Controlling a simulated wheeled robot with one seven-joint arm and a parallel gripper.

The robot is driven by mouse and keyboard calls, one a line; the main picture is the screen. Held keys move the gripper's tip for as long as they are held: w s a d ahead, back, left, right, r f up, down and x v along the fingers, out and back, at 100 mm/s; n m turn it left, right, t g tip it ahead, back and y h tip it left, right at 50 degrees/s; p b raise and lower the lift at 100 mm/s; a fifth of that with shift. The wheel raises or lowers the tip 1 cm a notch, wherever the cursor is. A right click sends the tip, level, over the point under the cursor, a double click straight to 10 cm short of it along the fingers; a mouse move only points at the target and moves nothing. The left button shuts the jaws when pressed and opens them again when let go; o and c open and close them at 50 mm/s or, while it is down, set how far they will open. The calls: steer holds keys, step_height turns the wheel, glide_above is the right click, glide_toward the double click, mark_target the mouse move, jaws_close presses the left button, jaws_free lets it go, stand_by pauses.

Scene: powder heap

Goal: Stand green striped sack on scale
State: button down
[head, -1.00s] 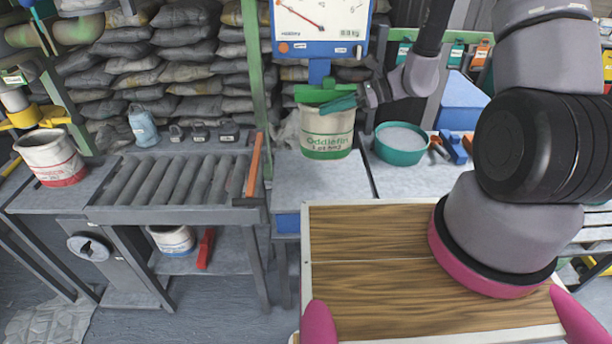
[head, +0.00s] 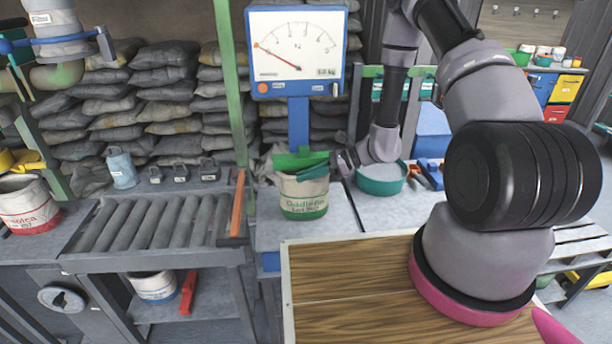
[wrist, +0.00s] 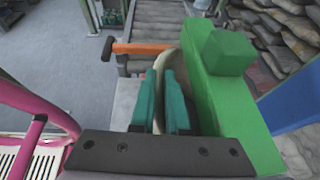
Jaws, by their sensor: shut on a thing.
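The green striped sack (head: 304,203), pale with green lettering and a green bottom band, is upright in front of the scale's blue post. The scale (head: 296,55) has a white dial, its needle toward the left end. My gripper (head: 316,171) has teal fingers closed at the sack's top rim, reaching in from the right. In the wrist view my gripper (wrist: 163,85) shows both fingers close together, with the pale sack (wrist: 188,62) partly hidden behind them. A green bar with a block (wrist: 225,60) is right beside the fingers. I cannot tell whether the sack's base touches a surface.
A teal bowl of pale powder (head: 382,180) stands right of the sack. A roller table (head: 150,222) with an orange bar (head: 238,205) is to the left. A red-banded sack (head: 28,205) stands farther left. A wooden board (head: 350,280) is in front. Stacked grey sacks are behind.

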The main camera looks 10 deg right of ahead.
steer(key=c, duration=0.9)
jaws_free()
steer(key=shift+d+r, duration=0.1)
steer(key=shift+d, duration=0.05)
steer(key=w+v, duration=0.1)
steer(key=v, duration=1.1)
steer(key=s+d+r+n+t+h, duration=0.1)
steer(key=s+r+n, duration=0.4)
steer(key=r, duration=0.7)
steer(key=s+d+r+n+t+h, duration=0.2)
steer(key=s+r+n+h, duration=0.3)
steer(key=r, duration=0.7)
steer(key=s+d+r+n+t+h, duration=0.2)
steer(key=s+r, duration=0.6)
steer(key=r, duration=0.4)
steer(key=n+t+h, duration=0.1)
steer(key=n+h, duration=0.1)
steer(key=h, duration=0.1)
steer(key=shift+r+n, duration=0.4)
steer(key=shift+d, duration=0.15)
